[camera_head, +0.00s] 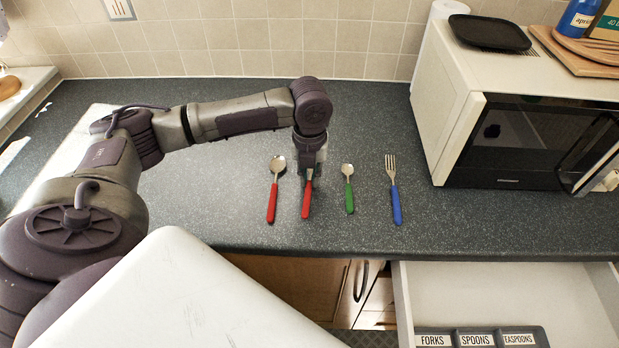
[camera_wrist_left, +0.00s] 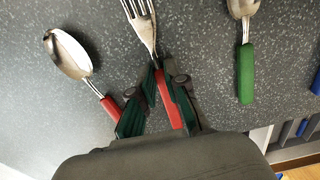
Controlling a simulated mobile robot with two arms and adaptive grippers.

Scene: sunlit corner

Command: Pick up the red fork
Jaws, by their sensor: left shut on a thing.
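The red fork (camera_head: 306,200) lies on the dark speckled worktop (camera_head: 235,215), its handle toward the front edge. In the head view my left gripper (camera_head: 307,172) comes down over it and hides its upper part. In the left wrist view the fork (camera_wrist_left: 142,22) shows its metal tines and part of its red handle. There my left gripper (camera_wrist_left: 168,88) is shut on the red handle, a finger on each side. I cannot tell whether the fork is lifted off the worktop. My right gripper is not in view.
A red spoon (camera_head: 272,203) lies just left of the fork. A green spoon (camera_head: 349,195) and a blue fork (camera_head: 396,203) lie to the right. A microwave (camera_head: 515,140) stands at the right. An open drawer (camera_head: 500,290) below holds compartments labelled forks, spoons and teaspoons.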

